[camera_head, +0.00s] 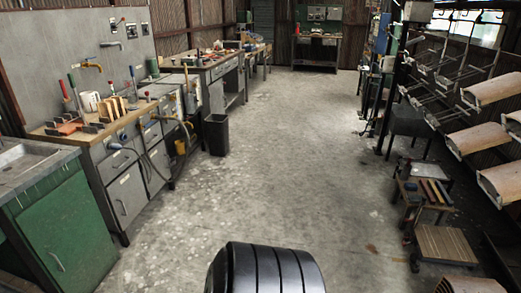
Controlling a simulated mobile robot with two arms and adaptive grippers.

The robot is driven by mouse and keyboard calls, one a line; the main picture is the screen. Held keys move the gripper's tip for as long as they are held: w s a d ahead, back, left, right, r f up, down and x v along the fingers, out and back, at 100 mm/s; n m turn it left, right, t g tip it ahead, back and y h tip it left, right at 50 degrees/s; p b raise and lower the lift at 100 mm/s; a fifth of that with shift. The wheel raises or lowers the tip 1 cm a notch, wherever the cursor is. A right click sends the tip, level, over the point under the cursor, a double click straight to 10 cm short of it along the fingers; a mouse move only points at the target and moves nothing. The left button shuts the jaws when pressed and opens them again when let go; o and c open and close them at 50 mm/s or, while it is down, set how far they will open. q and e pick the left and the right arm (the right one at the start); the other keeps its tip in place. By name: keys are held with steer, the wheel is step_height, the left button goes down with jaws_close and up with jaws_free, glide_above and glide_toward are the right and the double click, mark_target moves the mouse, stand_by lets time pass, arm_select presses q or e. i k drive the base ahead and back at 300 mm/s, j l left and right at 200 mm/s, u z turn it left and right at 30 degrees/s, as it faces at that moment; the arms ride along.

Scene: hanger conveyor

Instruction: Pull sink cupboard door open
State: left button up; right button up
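The sink cupboard stands at the left edge, with a grey metal sink (18,157) in its top and a green door (68,232) below. The green door looks shut, flush with the front. A small pale handle (57,261) sits low on the door. The left part of the cupboard is cut off by the picture edge. Neither of my grippers is in view.
A workbench with drawers (124,196) and tools stands just beyond the sink cupboard. A black bin (216,134) stands farther along. A low wheeled cart (446,245) and hanging beige pieces (492,90) are at the right. The concrete floor (290,165) between is clear.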

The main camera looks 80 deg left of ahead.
mark_target(66, 229)
steer(key=u, duration=4.8)
